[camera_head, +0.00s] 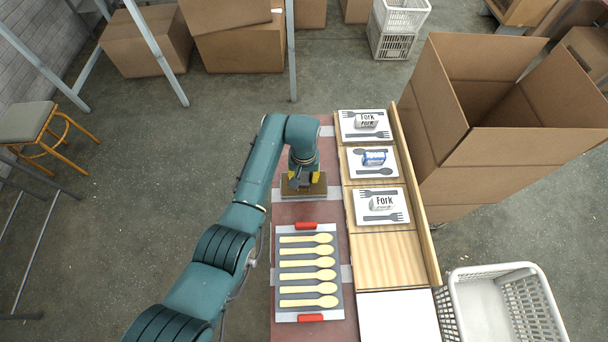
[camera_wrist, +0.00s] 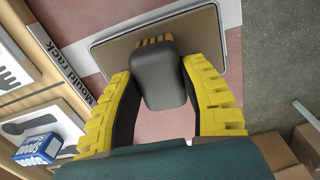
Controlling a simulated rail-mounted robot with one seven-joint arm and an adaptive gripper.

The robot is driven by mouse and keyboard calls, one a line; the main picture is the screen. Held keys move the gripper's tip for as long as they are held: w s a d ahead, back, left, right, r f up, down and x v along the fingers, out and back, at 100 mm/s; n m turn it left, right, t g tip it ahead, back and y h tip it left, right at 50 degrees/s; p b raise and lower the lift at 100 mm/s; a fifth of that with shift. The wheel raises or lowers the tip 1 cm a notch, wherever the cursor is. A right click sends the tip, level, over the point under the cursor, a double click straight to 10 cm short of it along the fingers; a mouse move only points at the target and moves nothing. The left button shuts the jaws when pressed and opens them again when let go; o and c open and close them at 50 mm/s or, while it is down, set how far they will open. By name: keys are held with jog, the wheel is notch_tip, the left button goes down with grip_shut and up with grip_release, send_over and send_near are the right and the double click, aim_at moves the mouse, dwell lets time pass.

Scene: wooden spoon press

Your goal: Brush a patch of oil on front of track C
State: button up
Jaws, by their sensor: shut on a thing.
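My gripper (camera_head: 303,178) is over the far end of the reddish table strip, close above a brown flat pad (camera_head: 318,189). In the wrist view its yellow fingers (camera_wrist: 158,72) are shut on a dark grey brush (camera_wrist: 164,88) with orange-brown bristles. The bristles overlap the near part of the pale-rimmed brown pad (camera_wrist: 205,38); I cannot tell whether they touch it. No track C label is readable, and no oil patch can be made out.
A grey tray (camera_head: 333,276) of pale spoons with red handles lies nearer on the table. The wooden rack (camera_head: 392,262) at right holds fork and spoon cards with small boxes. A white crate (camera_head: 540,300) and open carton (camera_head: 420,95) stand right of it.

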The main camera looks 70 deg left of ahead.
aim_at(304, 176)
jog(key=shift+r+p, duration=3.4)
jog(key=shift+r, duration=0.15)
jog(key=shift+f, duration=0.1)
